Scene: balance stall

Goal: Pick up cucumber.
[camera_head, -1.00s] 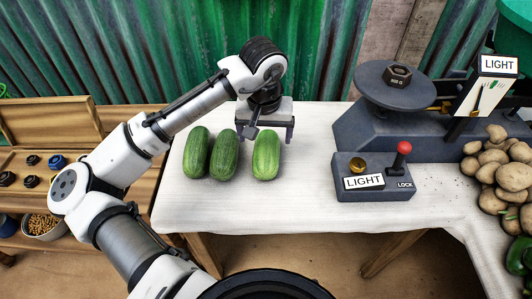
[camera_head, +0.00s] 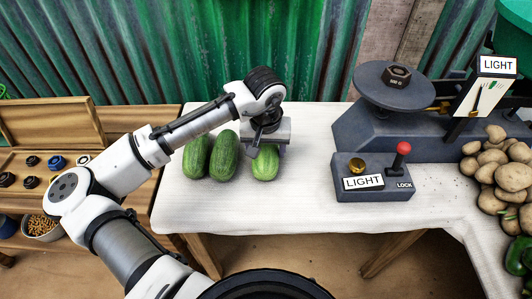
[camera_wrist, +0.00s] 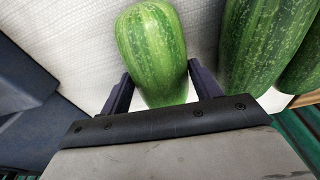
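Three green cucumbers lie side by side on the white-clothed table. The right cucumber (camera_head: 265,166) is partly hidden behind my gripper (camera_head: 266,150). In the wrist view my gripper (camera_wrist: 158,92) is open, with one finger on each side of that cucumber (camera_wrist: 152,48); gaps show between the fingers and its sides. The middle cucumber (camera_head: 224,156) and the left cucumber (camera_head: 196,156) lie to its left in the head view. In the wrist view the middle cucumber (camera_wrist: 262,42) is just right of my right-hand finger.
A dark balance scale (camera_head: 385,135) stands to the right, with a hex weight (camera_head: 397,76) on its pan. A box with a red lock lever (camera_head: 402,153) stands before it. Potatoes (camera_head: 500,170) are piled at far right. The cloth (camera_head: 240,210) in front of the cucumbers is clear.

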